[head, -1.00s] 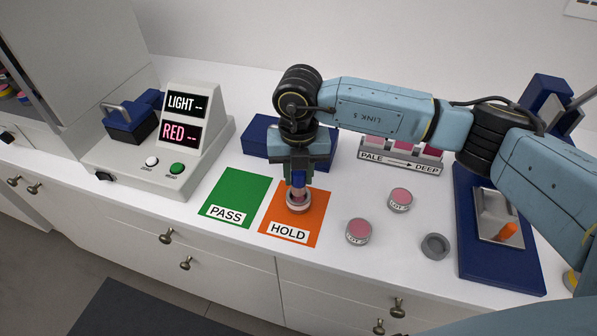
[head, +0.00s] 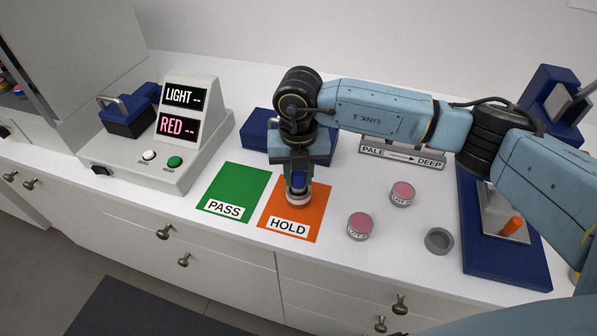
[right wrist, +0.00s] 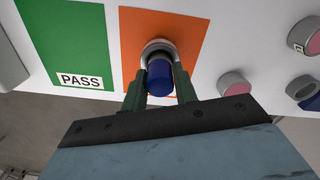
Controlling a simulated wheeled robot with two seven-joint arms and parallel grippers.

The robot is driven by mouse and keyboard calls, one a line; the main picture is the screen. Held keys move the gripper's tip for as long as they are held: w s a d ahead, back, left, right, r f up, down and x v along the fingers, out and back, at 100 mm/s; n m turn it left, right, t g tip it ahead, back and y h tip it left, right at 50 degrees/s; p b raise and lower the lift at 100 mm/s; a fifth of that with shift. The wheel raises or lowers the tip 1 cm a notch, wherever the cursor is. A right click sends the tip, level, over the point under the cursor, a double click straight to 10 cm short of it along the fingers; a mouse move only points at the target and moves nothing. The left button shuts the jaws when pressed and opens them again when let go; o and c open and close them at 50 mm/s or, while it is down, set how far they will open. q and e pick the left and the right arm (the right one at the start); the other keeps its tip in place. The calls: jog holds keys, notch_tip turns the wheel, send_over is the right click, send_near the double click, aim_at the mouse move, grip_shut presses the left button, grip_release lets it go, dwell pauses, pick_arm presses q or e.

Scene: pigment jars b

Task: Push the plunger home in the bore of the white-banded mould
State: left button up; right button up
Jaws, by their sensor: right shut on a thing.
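The white-banded mould (head: 298,201) stands on the orange HOLD mat (head: 279,221), below my right gripper (head: 298,187). The right gripper is shut on the blue plunger (head: 298,180), which stands upright over the mould. In the right wrist view the plunger (right wrist: 159,76) sits between the two fingers, and the mould's pale rim (right wrist: 157,46) shows just beyond it. The plunger's lower end and the bore are hidden, so I cannot tell how deep it is. My left gripper is not in view.
The green PASS mat (head: 235,190) is empty. Two pink jars (head: 361,226) (head: 402,194) and a grey ring-like pot (head: 439,240) stand to the right. A blue tray (head: 490,267) is beyond them. The meter (head: 190,133) stands left. A blue block (head: 256,124) is behind the gripper.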

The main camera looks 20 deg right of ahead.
jog(key=shift+f, duration=0.25)
jog(key=o, duration=1.1)
jog(key=shift+o, duration=0.2)
notch_tip(320, 180, up, 14)
jog(key=shift+f, duration=0.25)
